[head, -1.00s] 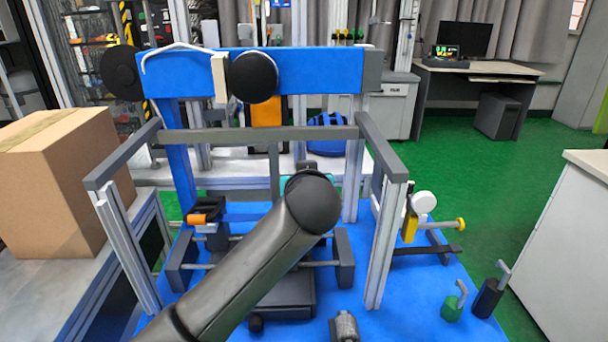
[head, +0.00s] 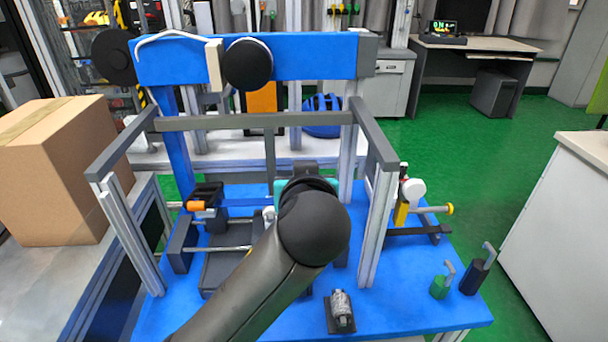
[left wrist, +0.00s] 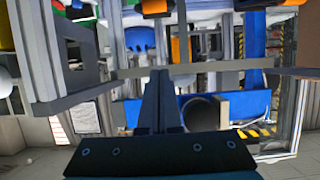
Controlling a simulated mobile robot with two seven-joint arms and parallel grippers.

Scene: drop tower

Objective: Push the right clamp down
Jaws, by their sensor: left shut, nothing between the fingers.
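My left arm crosses the front of the blue drop tower rig in the head view, and its wrist hides my left fingers there. In the left wrist view my left gripper (left wrist: 160,103) is shut and empty, its two fingers side by side. The left clamp (head: 205,205), black with an orange handle, stands at the rig's left. The right clamp cannot be made out in the head view; my arm covers that spot. An orange piece (left wrist: 155,7) shows at the wrist view's top edge, and I cannot tell whether it is the clamp. My right gripper is out of view.
A grey frame (head: 255,121) with upright posts stands around the work area. A blue crossbeam (head: 310,62) runs behind. A small metal cylinder (head: 341,309) and hex keys in green (head: 440,287) and black (head: 474,277) holders lie front right. A cardboard box (head: 55,170) stands left.

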